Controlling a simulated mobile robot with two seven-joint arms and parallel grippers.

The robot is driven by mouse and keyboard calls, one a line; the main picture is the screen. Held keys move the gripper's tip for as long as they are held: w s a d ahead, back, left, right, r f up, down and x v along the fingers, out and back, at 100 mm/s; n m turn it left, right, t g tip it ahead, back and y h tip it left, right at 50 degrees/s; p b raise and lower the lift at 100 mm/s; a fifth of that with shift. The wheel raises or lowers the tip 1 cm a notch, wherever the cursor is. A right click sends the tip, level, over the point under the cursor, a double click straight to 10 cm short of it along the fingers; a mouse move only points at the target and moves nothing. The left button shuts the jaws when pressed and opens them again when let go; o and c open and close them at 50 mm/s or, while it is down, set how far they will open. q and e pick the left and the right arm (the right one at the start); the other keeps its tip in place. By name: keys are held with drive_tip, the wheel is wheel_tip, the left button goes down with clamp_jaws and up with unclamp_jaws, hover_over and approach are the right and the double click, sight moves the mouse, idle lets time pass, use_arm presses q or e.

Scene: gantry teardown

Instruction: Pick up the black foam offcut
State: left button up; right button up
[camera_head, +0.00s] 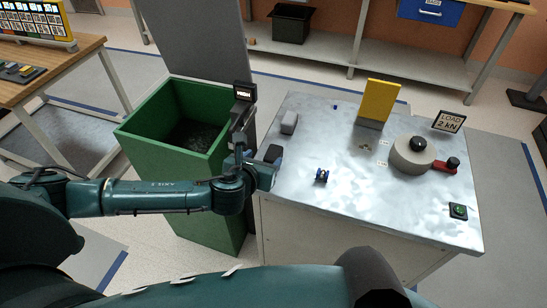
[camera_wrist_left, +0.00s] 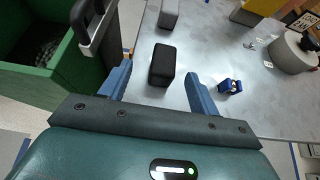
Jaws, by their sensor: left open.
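The black foam offcut (camera_head: 273,153) lies on the pale metal tabletop (camera_head: 330,215) near its left edge. It also shows in the left wrist view (camera_wrist_left: 161,65) as a dark upright-looking block. My left gripper (camera_head: 272,168) is open at the table's left edge, close to the offcut and partly covering it in the head view. In the left wrist view, its two blue fingers point towards the offcut, which appears between them and a little beyond their tips. Contact cannot be told. My right gripper is not in view.
A grey block (camera_head: 289,122) lies behind the offcut, and a small blue clip-like part (camera_head: 322,175) lies to its right. A green bin (camera_head: 190,185) stands left of the table. A yellow block (camera_head: 378,103) and a round grey weight (camera_head: 412,157) stand further right.

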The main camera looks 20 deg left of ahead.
sight(273, 153)
use_arm(q)
drive_tip(key=x, duration=0.4)
drive_tip(key=shift+d, duration=0.1)
drive_tip(key=shift+d+b+x, duration=0.15)
drive_tip(key=shift+b+x, duration=0.05)
drive_tip(key=shift+x, duration=1.1)
drive_tip(key=shift+d+b+x, duration=0.15)
drive_tip(key=shift+b+x, duration=0.05)
drive_tip(key=shift+x, duration=1.1)
drive_tip(key=shift+s+f, duration=0.1)
drive_tip(key=shift+f, duration=0.05)
drive_tip(key=shift+c, duration=0.3)
drive_tip(key=c, duration=1)
